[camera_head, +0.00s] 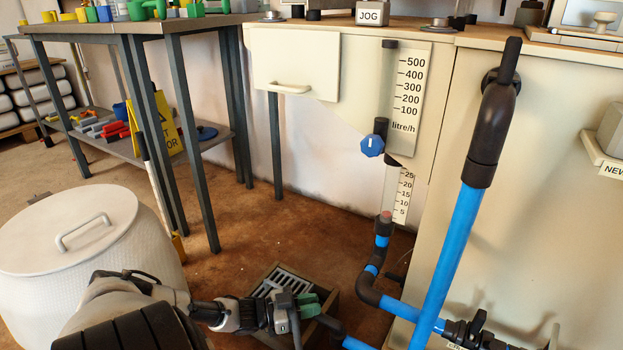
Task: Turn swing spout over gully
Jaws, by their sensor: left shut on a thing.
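My left gripper (296,316) reaches in from the lower left. It is shut on the swing spout, a dark pipe end (331,326) that joins a blue pipe (356,343) at the bottom of the view. A green piece (308,304) shows at the jaws; I cannot tell whether it belongs to the spout. The gully (262,277) is a square floor box with a slotted metal grate, just behind the gripper. The gripper and wrist cover part of it. The spout's outlet is hidden, so I cannot tell whether it lies over the grate. My right gripper is not in view.
A white lidded drum (75,228) stands at the left. A tall blue pipe (452,252) and a dark valve (478,330) are at the right, before a cream cabinet (555,200). A workbench (130,27) stands behind. Brown floor (240,238) is clear behind the gully.

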